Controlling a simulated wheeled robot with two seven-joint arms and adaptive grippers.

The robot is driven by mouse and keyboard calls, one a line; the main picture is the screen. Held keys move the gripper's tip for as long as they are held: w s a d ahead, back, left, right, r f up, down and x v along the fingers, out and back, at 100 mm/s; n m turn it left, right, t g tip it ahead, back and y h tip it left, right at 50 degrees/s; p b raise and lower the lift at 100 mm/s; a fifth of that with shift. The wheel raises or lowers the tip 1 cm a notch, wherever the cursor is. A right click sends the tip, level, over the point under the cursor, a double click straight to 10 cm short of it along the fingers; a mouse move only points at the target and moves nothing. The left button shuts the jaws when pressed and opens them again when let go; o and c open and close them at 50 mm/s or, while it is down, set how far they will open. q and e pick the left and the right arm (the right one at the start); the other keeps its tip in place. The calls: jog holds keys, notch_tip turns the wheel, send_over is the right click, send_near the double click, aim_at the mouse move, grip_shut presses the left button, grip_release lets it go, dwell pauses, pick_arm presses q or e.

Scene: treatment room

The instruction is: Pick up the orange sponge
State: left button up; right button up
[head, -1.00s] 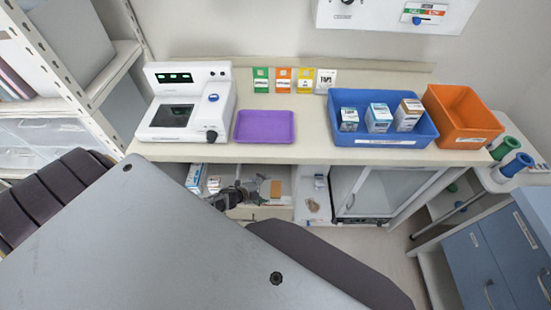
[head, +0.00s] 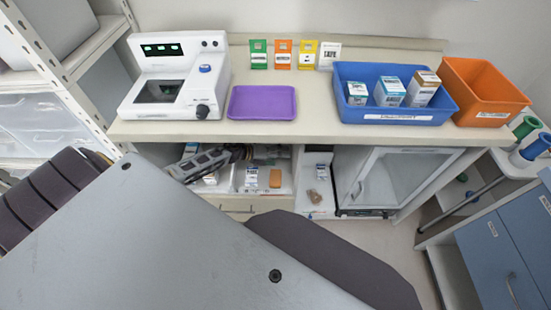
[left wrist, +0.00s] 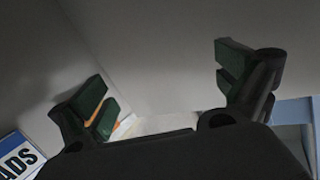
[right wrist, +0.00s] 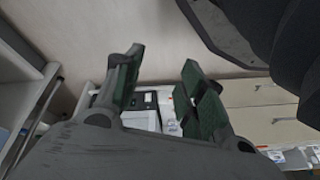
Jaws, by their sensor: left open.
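The orange sponge (head: 275,178) is a small flat block in the head view, on the lower shelf under the counter, just right of a small white and blue box. My left gripper (head: 238,153) is under the counter edge, up and left of the sponge, partly in shadow. In the left wrist view its fingers (left wrist: 163,85) are wide apart with nothing between them. A thin orange strip (left wrist: 118,123) shows behind the left finger there; I cannot tell whether it is the sponge. My right gripper (right wrist: 163,82) is open and empty in the right wrist view, and I cannot make it out in the head view.
The counter (head: 320,130) overhangs the shelf. The white and blue box (head: 251,177) stands close by the sponge. A glass-door cabinet (head: 395,180) is to the right. A purple tray (head: 262,117), a blue bin (head: 350,110) and an orange bin (head: 455,90) stand on the counter.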

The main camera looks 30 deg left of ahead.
aim_at(276, 177)
pick_arm(q)
jog(key=s+a+f+m+g+y+b, duration=0.1)
jog(key=s+a+m+g+y+b, duration=0.1)
jog(key=m+b, duration=0.6)
jog(key=s+a+f+m+g+y+b, duration=0.2)
jog(key=m+g+b, duration=0.3)
jog(key=m+b, duration=0.4)
jog(key=shift+a+y, duration=0.5)
jog(key=shift+a, duration=0.2)
pick_arm(e)
jog(key=w+a+r+t+y, duration=0.1)
jog(key=w+a+r, duration=0.3)
jog(key=r, duration=0.2)
jog(key=shift+w+t+y, duration=0.3)
jog(key=shift+w, duration=0.05)
jog(key=shift+r, duration=0.1)
